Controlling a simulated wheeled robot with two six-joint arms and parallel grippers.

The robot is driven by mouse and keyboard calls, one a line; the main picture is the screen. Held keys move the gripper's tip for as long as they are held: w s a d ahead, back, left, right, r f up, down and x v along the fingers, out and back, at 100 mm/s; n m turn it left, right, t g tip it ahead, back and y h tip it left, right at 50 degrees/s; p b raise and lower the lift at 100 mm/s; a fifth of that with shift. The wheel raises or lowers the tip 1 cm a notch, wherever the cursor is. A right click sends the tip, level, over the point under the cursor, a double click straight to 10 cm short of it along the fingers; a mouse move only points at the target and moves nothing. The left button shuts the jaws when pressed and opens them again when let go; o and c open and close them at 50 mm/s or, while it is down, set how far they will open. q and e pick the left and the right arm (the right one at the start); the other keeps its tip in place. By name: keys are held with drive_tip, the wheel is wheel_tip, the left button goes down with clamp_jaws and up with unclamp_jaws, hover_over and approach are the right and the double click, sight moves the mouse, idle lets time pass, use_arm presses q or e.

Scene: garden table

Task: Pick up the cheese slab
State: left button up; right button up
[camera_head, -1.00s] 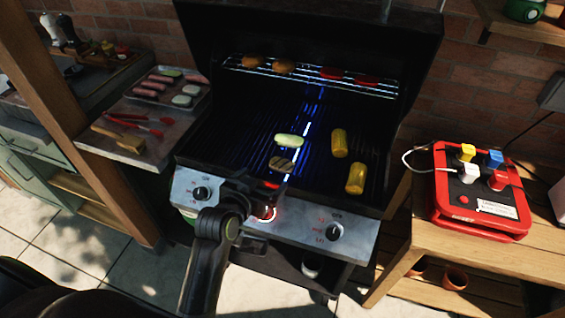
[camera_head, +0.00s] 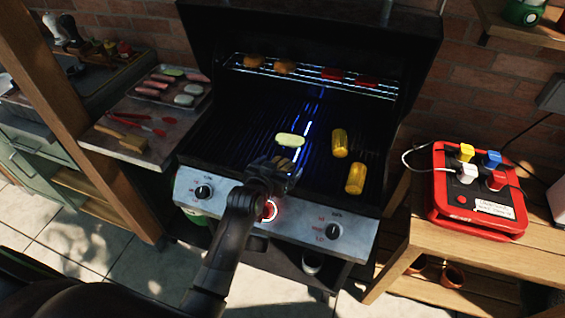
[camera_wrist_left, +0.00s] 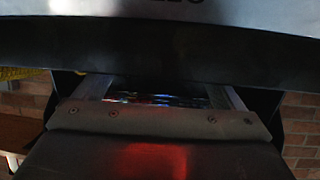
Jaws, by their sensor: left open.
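A tan slab with dark grill marks, which looks like the cheese slab (camera_head: 284,161), lies on the front middle of the grill grate (camera_head: 225,143) in the head view. My left gripper (camera_head: 284,176) is open at the front of the grill, just in front of this slab, and hides its near part. I cannot tell whether they touch. In the left wrist view a dark gripper body with a red glow fills the lower part, and the slab cannot be made out. My right gripper is not in view.
A pale green oval slice (camera_head: 290,139) lies just behind the slab. Two corn cobs (camera_head: 340,142) lie to the right. The open lid (camera_head: 310,40) and a warming rack (camera_head: 310,75) stand behind. A food tray (camera_head: 206,100) is left, a red power box (camera_head: 470,205) right.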

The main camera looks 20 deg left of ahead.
use_arm(q)
drive_tip(key=shift+w, duration=0.1)
drive_tip(key=shift+c, duration=0.4)
drive_tip(key=c, duration=1)
